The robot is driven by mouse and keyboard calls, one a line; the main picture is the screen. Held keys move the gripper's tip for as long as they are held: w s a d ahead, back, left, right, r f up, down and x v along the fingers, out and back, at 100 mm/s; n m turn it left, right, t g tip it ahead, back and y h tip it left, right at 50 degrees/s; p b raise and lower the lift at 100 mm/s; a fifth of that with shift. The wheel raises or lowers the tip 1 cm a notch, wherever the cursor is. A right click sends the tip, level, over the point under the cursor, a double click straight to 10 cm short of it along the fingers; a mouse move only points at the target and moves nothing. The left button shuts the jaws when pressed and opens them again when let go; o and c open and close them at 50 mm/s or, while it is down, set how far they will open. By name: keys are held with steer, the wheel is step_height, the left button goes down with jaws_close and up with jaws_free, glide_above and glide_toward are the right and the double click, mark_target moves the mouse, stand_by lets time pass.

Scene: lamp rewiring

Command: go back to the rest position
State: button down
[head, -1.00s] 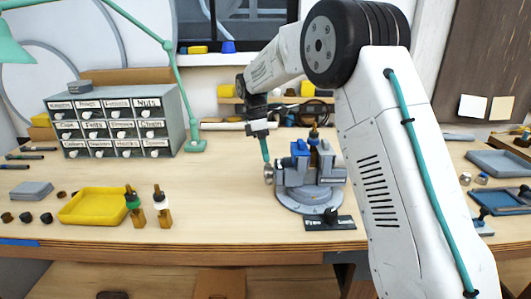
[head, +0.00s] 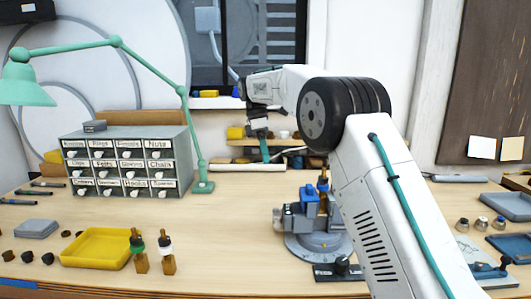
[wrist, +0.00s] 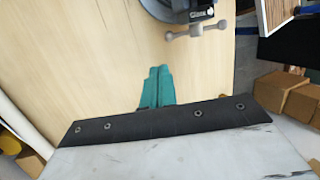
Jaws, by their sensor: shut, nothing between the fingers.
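My gripper (head: 265,150) has teal fingers and hangs in the air above the workbench (head: 120,220), left of and above the grey and blue vise (head: 308,212). In the wrist view my gripper (wrist: 157,88) has its two teal fingers pressed together with nothing between them. Bare wood shows under them. The vise's round base and its metal handle (wrist: 195,30) show at the top of the wrist view, apart from the fingers.
A labelled drawer cabinet (head: 125,160) and a green lamp (head: 200,150) stand at the back left. Grey and blue trays (head: 508,205) lie at right. The bench's middle is clear.

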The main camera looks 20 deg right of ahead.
steer(key=shift+w+r, duration=0.15)
steer(key=shift+r, duration=0.2)
step_height(320, 180, down, 5)
steer(key=s+m, duration=0.2)
steer(key=m, duration=0.2)
steer(key=s+d+m+t, duration=0.1)
steer(key=s+m, duration=0.2)
steer(key=s, duration=1.2)
steer(key=s+d+m+t, duration=0.1)
steer(key=s+m, duration=0.3)
steer(key=s, duration=1.1)
steer(key=s+d+m+t+y, duration=0.1)
steer(key=s+m+t, duration=0.2)
steer(key=s, duration=1.2)
steer(key=shift+s+f+m, duration=0.3)
steer(key=shift+s+m, duration=0.05)
steer(key=shift+m, duration=0.05)
